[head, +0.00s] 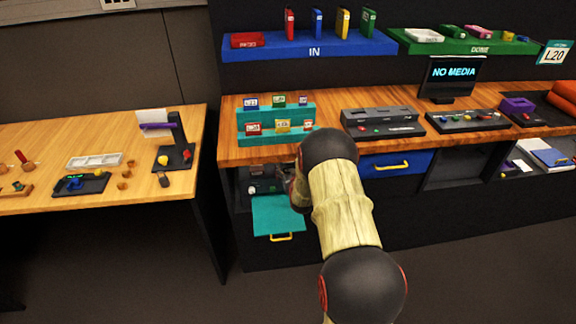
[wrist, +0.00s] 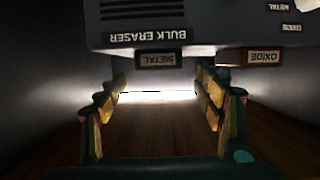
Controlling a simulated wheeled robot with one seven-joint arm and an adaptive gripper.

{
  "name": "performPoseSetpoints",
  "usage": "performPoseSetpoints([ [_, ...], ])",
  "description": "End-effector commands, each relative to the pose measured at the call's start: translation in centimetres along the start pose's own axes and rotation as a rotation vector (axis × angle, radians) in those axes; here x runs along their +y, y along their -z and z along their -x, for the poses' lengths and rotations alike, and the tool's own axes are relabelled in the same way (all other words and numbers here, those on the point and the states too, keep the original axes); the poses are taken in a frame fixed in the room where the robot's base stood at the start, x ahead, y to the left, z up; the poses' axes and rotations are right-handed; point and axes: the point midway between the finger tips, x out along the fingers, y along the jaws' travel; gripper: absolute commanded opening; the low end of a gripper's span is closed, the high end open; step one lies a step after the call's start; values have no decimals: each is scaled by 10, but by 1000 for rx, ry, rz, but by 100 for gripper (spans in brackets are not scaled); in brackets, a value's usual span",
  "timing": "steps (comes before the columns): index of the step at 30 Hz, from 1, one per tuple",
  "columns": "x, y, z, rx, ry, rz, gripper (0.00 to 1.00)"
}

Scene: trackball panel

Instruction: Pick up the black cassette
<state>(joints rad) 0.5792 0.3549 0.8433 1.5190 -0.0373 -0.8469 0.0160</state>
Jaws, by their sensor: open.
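My gripper (wrist: 160,92) is open inside a dark compartment, with a finger at each side of the wrist view and nothing clearly held between them. Ahead is a grey device marked BULK ERASER (wrist: 140,37), its lettering upside down in this view. A METAL label (wrist: 158,59) and an OXIDE label (wrist: 264,57) sit along its edge. I cannot make out a black cassette for certain in either view. In the head view my arm reaches into the compartment below the counter and hides most of the gripper.
The compartment has an open teal drawer front (head: 278,214) with a yellow handle. Above it, the wooden counter (head: 375,148) carries a teal cassette rack (head: 272,113) and a grey deck (head: 380,118). A blue drawer (head: 377,166) is shut at its right. Another table (head: 60,203) stands left.

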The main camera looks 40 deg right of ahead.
Motion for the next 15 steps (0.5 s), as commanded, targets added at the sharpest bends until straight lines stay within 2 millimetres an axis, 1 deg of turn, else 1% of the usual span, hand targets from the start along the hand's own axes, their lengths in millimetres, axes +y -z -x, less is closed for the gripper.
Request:
performPoseSetpoints([
  [6,1,-3,-31,1,0,0,68],
  [9,1,-2,-42,0,0,0,68],
  [15,1,1,-45,0,0,0,68],
])
